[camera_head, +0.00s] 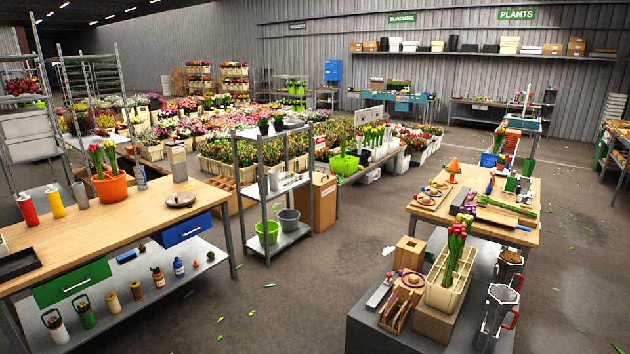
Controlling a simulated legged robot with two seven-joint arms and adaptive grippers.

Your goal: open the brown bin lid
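A brown box-shaped bin (325,205) stands on the floor in the middle of the head view, just right of a grey metal shelf rack. Its top looks flat and closed, but it is too small to make out the lid's edge or a handle. The rack's posts and shelves hide part of its left side. Neither of my grippers is in view, so nothing of mine shows near the bin.
The grey rack (244,196) holds a green bucket (267,234) and a grey bucket (289,221). A wooden table (110,229) stands at the left, another (424,212) at the right. Open concrete floor (300,310) lies between them, scattered with leaves.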

